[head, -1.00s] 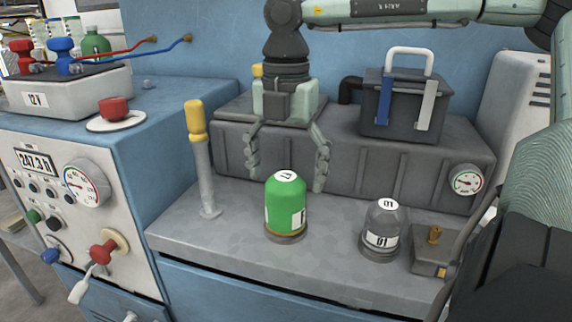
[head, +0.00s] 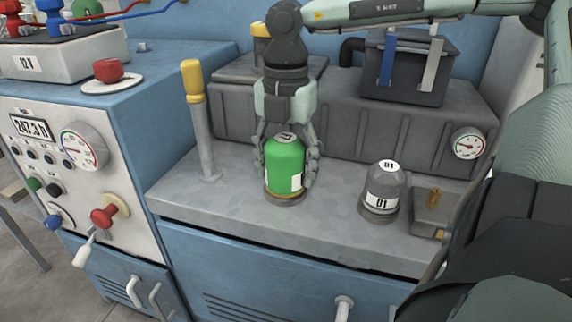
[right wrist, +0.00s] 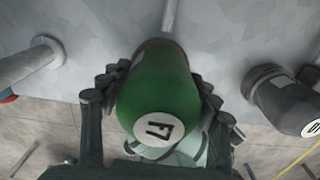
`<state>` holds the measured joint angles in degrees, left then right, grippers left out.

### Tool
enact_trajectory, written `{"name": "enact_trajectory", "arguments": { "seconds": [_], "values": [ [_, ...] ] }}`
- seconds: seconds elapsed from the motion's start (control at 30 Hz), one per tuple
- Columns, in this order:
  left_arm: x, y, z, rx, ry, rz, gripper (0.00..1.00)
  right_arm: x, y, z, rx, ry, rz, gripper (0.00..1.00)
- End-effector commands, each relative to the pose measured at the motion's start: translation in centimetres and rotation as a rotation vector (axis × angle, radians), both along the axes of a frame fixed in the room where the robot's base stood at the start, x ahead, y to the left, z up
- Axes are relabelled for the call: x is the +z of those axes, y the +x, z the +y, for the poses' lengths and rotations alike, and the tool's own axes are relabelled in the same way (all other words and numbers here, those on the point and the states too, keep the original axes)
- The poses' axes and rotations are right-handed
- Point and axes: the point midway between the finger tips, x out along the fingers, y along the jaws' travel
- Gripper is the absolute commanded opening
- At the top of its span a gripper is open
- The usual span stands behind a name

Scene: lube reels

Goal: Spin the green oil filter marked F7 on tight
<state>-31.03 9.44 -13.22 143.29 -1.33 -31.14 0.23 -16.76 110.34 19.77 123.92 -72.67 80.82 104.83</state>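The green oil filter (head: 284,168) stands upright on its round base on the grey bench top. Its F7 label shows on its top in the right wrist view (right wrist: 160,127). My right gripper (head: 286,172) comes down on it from above, with one finger along each side. The fingers lie close against the filter's sides in both views, so the gripper looks shut on it. The filter's seat is partly hidden in the right wrist view. My left gripper is in neither view.
A yellow-topped lever (head: 197,120) rises at the left. A dark ribbed tank (head: 370,139) with a gauge runs behind.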

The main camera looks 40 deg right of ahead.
Motion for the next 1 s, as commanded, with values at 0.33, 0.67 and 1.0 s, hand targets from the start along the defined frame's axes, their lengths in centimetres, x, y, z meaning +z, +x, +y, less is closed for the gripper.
{"name": "enact_trajectory", "arguments": {
  "seconds": [0.33,0.67,1.0],
  "values": [
    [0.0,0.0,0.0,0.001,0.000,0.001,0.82,0.0,0.0,0.0,-0.001,-0.001,0.001,0.20],
    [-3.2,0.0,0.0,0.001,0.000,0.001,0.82,-0.5,0.0,-0.1,-0.271,-0.005,-0.003,0.20],
    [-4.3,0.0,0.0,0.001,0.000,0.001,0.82,0.0,-0.1,-0.1,-0.454,-0.002,0.001,0.20]
  ]
}}
